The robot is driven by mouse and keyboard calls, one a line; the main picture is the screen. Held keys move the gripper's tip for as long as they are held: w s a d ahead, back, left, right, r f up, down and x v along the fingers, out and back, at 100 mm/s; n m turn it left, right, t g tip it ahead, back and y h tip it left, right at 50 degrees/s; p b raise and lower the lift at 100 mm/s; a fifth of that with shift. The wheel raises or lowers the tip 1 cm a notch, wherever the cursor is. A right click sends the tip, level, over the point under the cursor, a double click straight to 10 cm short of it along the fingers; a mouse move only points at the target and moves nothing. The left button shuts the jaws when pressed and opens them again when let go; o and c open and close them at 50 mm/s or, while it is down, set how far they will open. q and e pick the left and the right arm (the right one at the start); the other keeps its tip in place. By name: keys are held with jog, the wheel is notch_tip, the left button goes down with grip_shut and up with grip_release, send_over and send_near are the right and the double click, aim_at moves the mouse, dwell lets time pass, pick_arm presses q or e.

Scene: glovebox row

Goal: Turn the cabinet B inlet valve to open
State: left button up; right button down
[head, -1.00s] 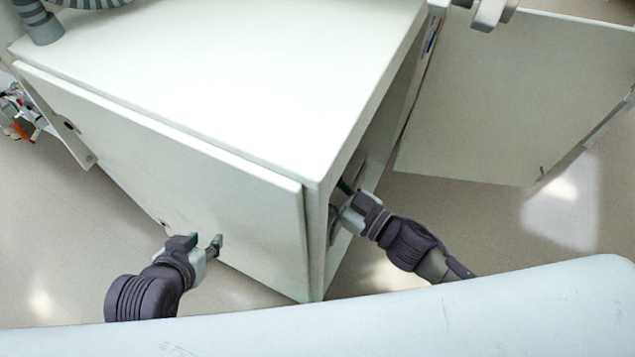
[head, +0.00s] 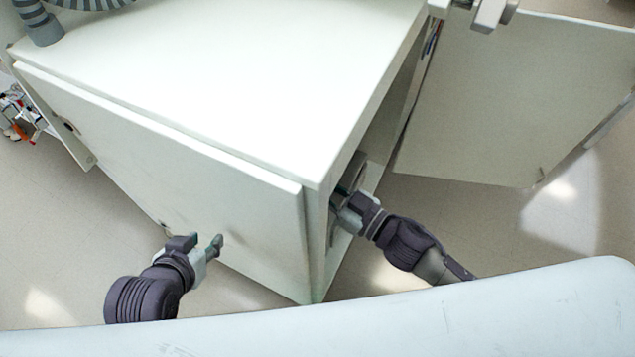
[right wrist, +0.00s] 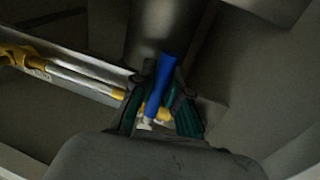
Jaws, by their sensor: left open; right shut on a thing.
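A blue lever handle (right wrist: 161,82) shows in the right wrist view, beside a metal pipe (right wrist: 78,78) with yellow fittings (right wrist: 20,55). My right gripper (right wrist: 160,108) is shut on this handle, its teal-padded fingers on either side of it. In the head view my right gripper (head: 343,208) reaches into the open side of the white cabinet (head: 230,75), where its fingertips and the handle are hidden. No label shows which cabinet or valve this is. My left gripper (head: 207,246) is open and empty in front of the cabinet's near panel (head: 170,155).
An open white door panel (head: 515,95) stands at the right. A grey corrugated hose (head: 90,5) lies at the cabinet's top back left. Bare floor (head: 40,230) shows at the left. A pale surface (head: 400,315) spans the bottom of the head view.

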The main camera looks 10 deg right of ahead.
jog(key=shift+w+d, duration=0.1)
jog(key=shift+w+d+r+n+y, duration=0.25)
jog(key=shift+w+n, duration=0.2)
jog(key=shift+n, duration=0.75)
jog(key=shift+w+d+r+n+y, duration=0.15)
jog(key=shift+w+d+n, duration=0.25)
jog(key=shift+n, duration=0.8)
jog(key=shift+w+d+r+n+y, duration=0.2)
jog(key=shift+w+n, duration=0.3)
jog(key=shift+n, duration=0.7)
jog(key=c, duration=1.2)
grip_release()
jog(key=shift+o, duration=0.2)
jog(key=shift+d+f, duration=0.1)
jog(key=shift+d, duration=0.05)
jog(key=v, duration=1.2)
